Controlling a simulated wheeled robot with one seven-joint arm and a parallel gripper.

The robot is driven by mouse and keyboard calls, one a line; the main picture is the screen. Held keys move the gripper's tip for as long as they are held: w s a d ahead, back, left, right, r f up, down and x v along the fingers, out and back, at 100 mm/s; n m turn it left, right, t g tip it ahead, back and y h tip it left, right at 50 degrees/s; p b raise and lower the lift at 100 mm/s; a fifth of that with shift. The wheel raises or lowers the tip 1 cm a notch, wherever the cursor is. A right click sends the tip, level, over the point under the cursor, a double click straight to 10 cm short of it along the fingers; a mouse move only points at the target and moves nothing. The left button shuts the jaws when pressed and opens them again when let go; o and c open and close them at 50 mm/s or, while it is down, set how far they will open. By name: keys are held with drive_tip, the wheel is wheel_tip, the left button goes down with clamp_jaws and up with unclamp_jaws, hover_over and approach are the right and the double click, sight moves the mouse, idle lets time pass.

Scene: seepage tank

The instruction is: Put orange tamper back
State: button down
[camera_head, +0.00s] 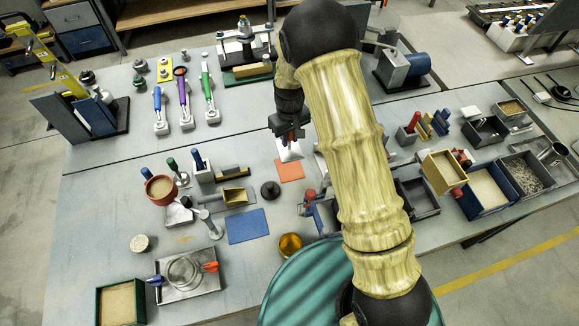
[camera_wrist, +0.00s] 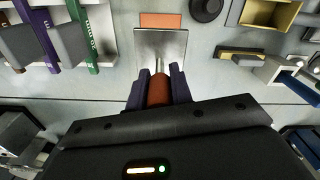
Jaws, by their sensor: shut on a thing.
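My gripper (camera_head: 289,130) is shut on the orange tamper; in the wrist view the fingers (camera_wrist: 158,88) close around its orange-brown handle (camera_wrist: 158,92). The tamper's square metal plate (camera_wrist: 161,48) points away from my gripper, and it also shows in the head view (camera_head: 290,152). An orange mat (camera_head: 290,171) lies flat on the table just beyond the plate; it also shows in the wrist view (camera_wrist: 161,20). The plate is by the mat's edge, not centred over it. I cannot tell whether the plate touches the table.
A blue mat (camera_head: 248,226) and a dark round knobbed piece (camera_head: 270,191) lie left of the orange mat. Blue, purple and green-handled tools (camera_head: 183,100) stand farther back left. Boxes and trays (camera_head: 484,191) crowd the right. My arm hides part of the table's middle.

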sight(289, 149)
drive_tip(key=shift+f+p, duration=1)
drive_tip(key=shift+f, duration=1.9)
drive_tip(key=shift+f+p, duration=0.8)
drive_tip(key=shift+f, duration=1.25)
drive_tip(key=shift+f, duration=0.2)
drive_tip(key=c, duration=1.2)
unclamp_jaws()
drive_tip(key=shift+c, duration=0.2)
drive_tip(key=shift+r, duration=0.15)
